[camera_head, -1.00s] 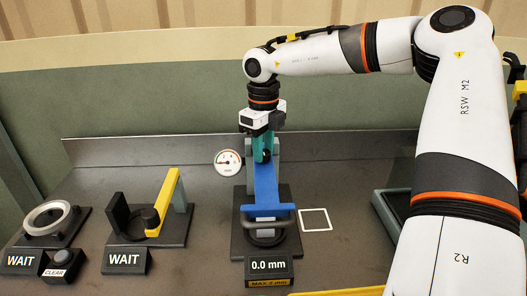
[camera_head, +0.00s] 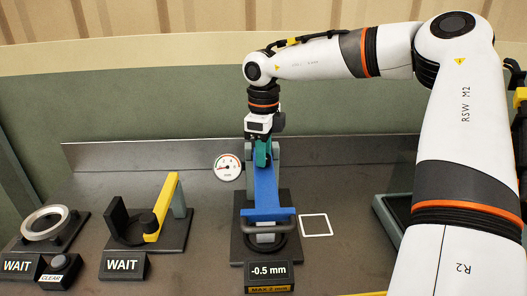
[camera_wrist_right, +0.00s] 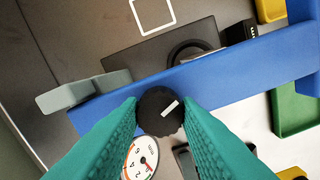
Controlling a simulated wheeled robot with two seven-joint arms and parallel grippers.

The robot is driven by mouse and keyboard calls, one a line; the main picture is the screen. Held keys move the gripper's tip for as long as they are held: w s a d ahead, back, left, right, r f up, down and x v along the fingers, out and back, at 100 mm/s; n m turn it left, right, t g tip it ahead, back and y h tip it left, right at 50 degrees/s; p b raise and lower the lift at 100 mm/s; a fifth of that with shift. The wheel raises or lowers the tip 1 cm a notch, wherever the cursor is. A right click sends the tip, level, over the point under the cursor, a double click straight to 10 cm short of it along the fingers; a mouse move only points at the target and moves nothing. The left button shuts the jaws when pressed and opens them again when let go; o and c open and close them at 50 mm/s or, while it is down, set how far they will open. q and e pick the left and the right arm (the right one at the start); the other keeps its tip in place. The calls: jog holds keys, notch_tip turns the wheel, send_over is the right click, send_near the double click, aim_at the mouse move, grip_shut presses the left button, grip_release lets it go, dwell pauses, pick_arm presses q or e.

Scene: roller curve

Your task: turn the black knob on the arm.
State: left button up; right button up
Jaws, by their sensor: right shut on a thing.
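The blue arm (camera_head: 265,190) of the middle station runs from a grey post at the back toward a grey bar over a dark ring at the front. The black knob (camera_wrist_right: 160,112) with a white mark sits at the arm's side in the right wrist view. My right gripper (camera_head: 262,153) is shut on it, with teal fingers on both sides; its fingertips also show in the right wrist view (camera_wrist_right: 160,108). In the head view the fingers mostly hide the knob. The station's display (camera_head: 269,271) reads -0.5 mm above a "MAX 2 mm" label. My left gripper is not in view.
A round white gauge (camera_head: 228,167) stands left of the blue arm. A white square outline (camera_head: 316,225) marks the table to its right. At left are a yellow-arm station (camera_head: 165,205), a ring fixture (camera_head: 45,223), two WAIT signs and a CLEAR button (camera_head: 59,262).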

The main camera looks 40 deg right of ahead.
jog(key=o, duration=1)
notch_tip(320, 180, up, 12)
jog(key=shift+r+b, duration=0.1)
jog(key=shift+b, duration=0.25)
